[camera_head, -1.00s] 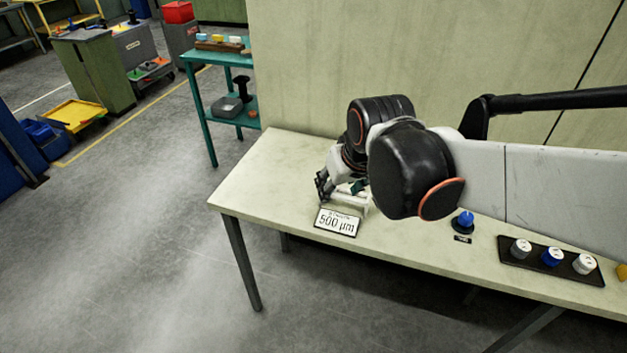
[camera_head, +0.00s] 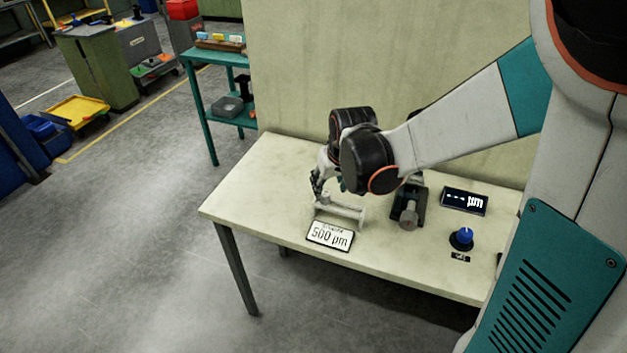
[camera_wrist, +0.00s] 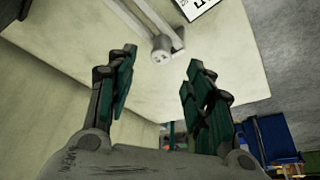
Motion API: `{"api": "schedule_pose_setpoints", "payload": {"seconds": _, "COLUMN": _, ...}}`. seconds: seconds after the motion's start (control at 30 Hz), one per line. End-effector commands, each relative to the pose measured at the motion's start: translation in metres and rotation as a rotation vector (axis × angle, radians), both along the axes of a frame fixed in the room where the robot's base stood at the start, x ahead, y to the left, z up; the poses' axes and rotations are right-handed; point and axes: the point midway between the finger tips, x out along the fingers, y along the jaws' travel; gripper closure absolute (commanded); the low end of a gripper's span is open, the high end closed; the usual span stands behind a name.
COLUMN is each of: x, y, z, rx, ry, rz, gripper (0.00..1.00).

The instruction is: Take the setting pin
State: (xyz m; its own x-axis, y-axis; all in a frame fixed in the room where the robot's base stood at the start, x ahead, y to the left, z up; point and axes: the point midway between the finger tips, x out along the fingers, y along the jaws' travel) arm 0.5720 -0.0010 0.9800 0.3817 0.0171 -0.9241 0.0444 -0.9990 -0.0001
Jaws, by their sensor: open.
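A pale cylindrical rod with a round marked end (camera_wrist: 160,46), which looks like the setting pin, lies on a light holder at the table's left part. In the head view the light holder (camera_head: 343,212) stands just behind the sign reading 500 µm (camera_head: 330,235); the rod is hard to separate from it there. My gripper (camera_wrist: 158,75) is open and empty, its dark green fingers apart. In the wrist view the rod's end lies beyond the gap between the fingertips, not touching them. In the head view my gripper (camera_head: 328,186) is low above the table, behind the holder and partly hidden by my wrist.
A dark clamp-like device (camera_head: 408,206) stands right of the holder. A display marked µm (camera_head: 464,201) and a blue knob (camera_head: 463,238) are further right. A wall backs the table (camera_head: 262,185).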

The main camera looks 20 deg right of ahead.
Motion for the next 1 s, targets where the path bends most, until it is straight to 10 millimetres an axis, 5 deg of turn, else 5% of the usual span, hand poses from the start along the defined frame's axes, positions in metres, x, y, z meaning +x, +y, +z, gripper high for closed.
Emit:
{"api": "schedule_pose_setpoints", "payload": {"seconds": 0.6, "x": 0.021, "y": 0.002, "z": -0.057, "rx": 0.000, "ry": 0.000, "rz": 0.000, "gripper": 0.52}}
{"api": "schedule_pose_setpoints", "payload": {"seconds": 0.87, "x": 0.023, "y": 0.002, "z": -0.060, "rx": 0.000, "ry": 0.000, "rz": 0.000, "gripper": 0.52}}
{"api": "schedule_pose_setpoints", "payload": {"seconds": 1.0, "x": 0.023, "y": 0.002, "z": -0.060, "rx": 0.000, "ry": 0.000, "rz": 0.000, "gripper": 0.77}}
